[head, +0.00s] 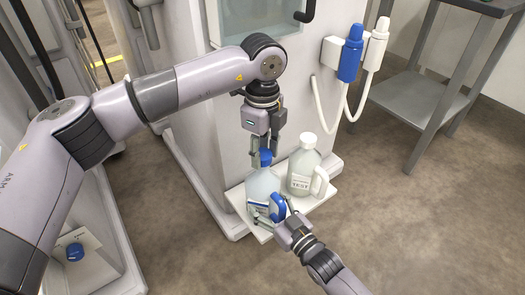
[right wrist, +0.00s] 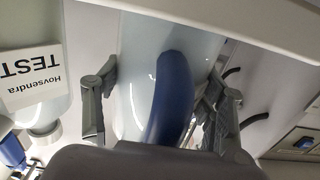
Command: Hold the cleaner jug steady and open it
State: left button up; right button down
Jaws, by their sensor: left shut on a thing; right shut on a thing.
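The cleaner jug (head: 262,184) is a pale, translucent bluish jug with a blue cap (head: 265,157) and a blue handle (head: 277,206). It stands upright on a white shelf at the foot of the machine. My left gripper (head: 262,158) points straight down and is shut on the blue cap, which its fingers partly hide. My right gripper (head: 276,211) reaches in low from the front and is shut on the jug at its handle side. In the right wrist view, the blue handle (right wrist: 170,100) lies between my right fingers (right wrist: 160,100), with the jug's body behind it.
A whitish jug labelled TEST (head: 303,168) stands close right of the cleaner jug; its label also shows in the right wrist view (right wrist: 28,80). The white shelf (head: 317,200) is small. Blue and white connectors (head: 350,52) with hoses hang above right. A grey metal table (head: 410,103) stands farther right.

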aim_at(263, 154)
pick_arm(q)
jog(key=shift+r, duration=2)
pick_arm(e)
jog(key=shift+c, duration=1.4)
grip_release()
jog(key=shift+s, duration=0.1)
